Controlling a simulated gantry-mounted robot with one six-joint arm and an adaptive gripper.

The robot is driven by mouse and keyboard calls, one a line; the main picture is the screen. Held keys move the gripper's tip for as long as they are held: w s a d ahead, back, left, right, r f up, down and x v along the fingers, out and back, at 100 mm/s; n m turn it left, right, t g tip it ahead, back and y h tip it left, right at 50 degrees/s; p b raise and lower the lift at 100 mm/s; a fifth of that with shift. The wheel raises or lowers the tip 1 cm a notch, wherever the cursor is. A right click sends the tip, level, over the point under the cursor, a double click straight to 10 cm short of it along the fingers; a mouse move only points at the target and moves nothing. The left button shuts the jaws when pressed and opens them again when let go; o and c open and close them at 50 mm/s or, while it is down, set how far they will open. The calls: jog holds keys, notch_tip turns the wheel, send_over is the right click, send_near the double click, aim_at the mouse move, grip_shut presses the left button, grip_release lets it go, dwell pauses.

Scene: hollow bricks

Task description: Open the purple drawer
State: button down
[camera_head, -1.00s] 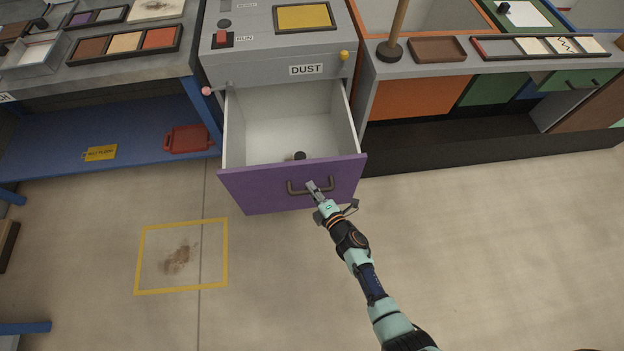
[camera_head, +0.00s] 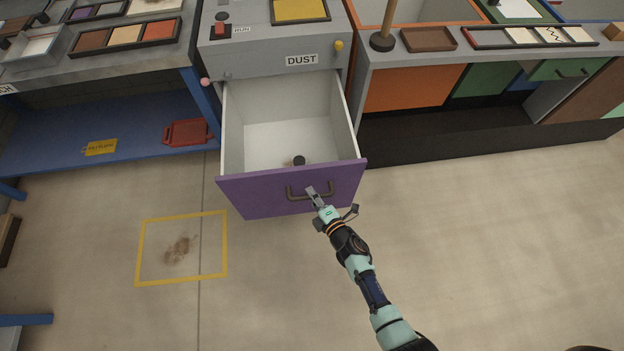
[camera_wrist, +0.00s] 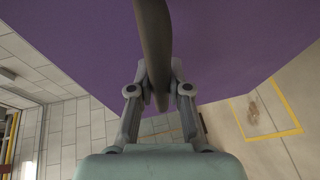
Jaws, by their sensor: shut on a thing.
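The purple drawer (camera_head: 245,195) is pulled well out of the grey cabinet marked DUST (camera_head: 265,55). Its white inside shows, with a small dark round object (camera_head: 299,160) on the floor of it. A dark bar handle (camera_head: 296,194) is on the purple front.
A counter with coloured panels (camera_head: 415,88) stands to the right. A yellow-taped square (camera_head: 225,245) with a brown stain marks the floor. The floor before the drawer is clear.

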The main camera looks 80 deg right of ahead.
jog(key=c, duration=1.1)
grip_release()
jog(key=v, duration=1.2)
